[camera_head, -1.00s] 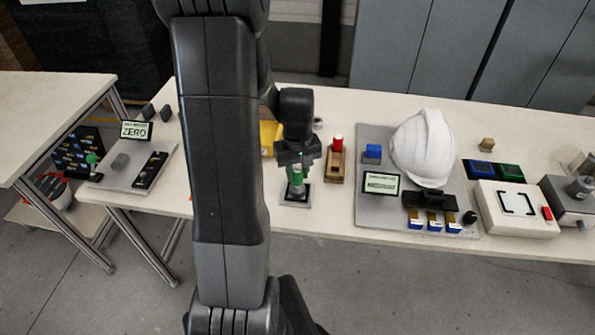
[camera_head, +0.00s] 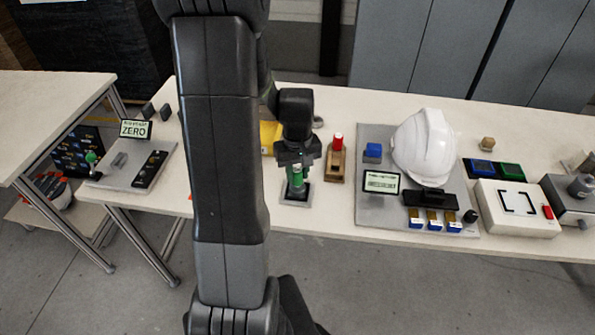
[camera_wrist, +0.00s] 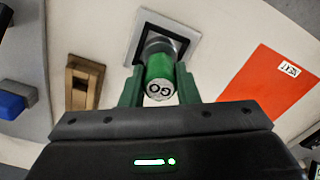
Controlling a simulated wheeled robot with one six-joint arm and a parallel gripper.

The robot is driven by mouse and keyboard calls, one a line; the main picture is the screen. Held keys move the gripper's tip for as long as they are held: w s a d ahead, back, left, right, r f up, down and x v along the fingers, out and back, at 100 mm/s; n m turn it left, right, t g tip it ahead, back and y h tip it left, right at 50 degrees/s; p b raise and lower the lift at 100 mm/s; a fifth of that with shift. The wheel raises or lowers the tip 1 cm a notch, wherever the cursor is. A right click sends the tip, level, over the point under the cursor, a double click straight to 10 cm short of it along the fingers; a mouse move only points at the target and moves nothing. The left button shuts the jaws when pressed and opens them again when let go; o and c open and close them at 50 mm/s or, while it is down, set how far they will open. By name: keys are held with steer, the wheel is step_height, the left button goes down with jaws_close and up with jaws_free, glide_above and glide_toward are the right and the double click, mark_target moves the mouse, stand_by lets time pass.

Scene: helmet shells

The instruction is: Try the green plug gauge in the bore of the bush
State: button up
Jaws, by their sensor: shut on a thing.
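The green plug gauge (camera_wrist: 160,80) is between my gripper's green fingers, its end marked "GO" facing the wrist camera. My gripper (camera_head: 297,172) is shut on it and points down. The bush (camera_wrist: 162,44) is a silver ring on a grey square plate (camera_wrist: 139,28), directly beyond the gauge's far end. The plate also shows under my gripper in the head view (camera_head: 288,201). The gauge is lined up with the bush and meets it in the picture. The bore is hidden, so I cannot tell how far in the gauge is.
A wooden holder (camera_head: 336,168) with a red-topped piece (camera_head: 338,141) stands close to the right. A grey board (camera_head: 366,214) with a white helmet shell (camera_head: 424,147) lies further right. An orange-red sheet (camera_wrist: 268,88) lies beside the plate. My arm covers part of the table.

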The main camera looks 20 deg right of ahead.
stand_by(5.7)
steer(key=shift+r+p, duration=2.15)
steer(key=shift+r, duration=0.85)
